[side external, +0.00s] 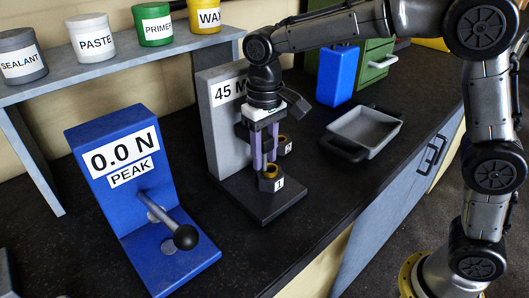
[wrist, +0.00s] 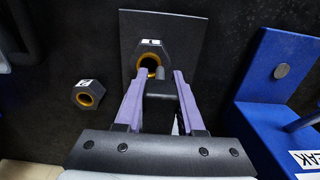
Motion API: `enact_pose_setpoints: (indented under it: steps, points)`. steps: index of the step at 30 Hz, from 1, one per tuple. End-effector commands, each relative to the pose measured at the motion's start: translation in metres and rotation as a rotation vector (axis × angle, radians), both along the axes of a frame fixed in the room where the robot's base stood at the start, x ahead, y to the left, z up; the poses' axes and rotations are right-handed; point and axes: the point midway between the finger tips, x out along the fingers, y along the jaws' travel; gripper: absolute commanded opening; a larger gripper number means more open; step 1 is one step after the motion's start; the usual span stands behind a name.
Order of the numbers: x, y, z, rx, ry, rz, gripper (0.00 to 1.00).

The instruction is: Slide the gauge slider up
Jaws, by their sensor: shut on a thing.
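The grey upright gauge panel (side external: 222,122) carries a partly hidden label starting "45 M" and stands on a dark base plate (side external: 285,207). My gripper (side external: 263,160) points down in front of this panel, its purple fingers close together. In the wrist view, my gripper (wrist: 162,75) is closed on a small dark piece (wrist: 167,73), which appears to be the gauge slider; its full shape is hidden. A dark hex nut marked 1 (side external: 271,183), with a yellow-orange ring, stands on the plate just beyond the fingertips; it also shows in the wrist view (wrist: 151,48).
Nut 2 (wrist: 88,94) lies on the dark worktop beside the plate. A blue force gauge (side external: 100,185) reading 0.0 N, with a ball-ended lever (side external: 185,237), stands at left. A grey tray (side external: 365,131) and blue block (side external: 337,76) are at right. A shelf of labelled pots is behind.

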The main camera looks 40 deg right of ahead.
Motion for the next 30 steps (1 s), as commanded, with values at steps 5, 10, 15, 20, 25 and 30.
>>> enact_pose_setpoints:
  steps: [5,10,15,20,25,30]
  points:
    - [0.0001,-0.0001,0.0004,0.0,-0.001,0.0,0.0]
    - [0.0001,-0.0001,0.0005,0.0,-0.001,0.0,0.0]
    - [0.0001,-0.0002,0.0007,0.0,-0.001,0.0,0.0]
    - [0.0001,-0.0002,0.0008,0.0,-0.001,0.0,0.0]
    - [0.0001,-0.0002,0.0008,0.0,-0.001,0.0,0.0]
    - [0.0002,-0.0002,0.0009,0.0,-0.001,0.0,0.0]
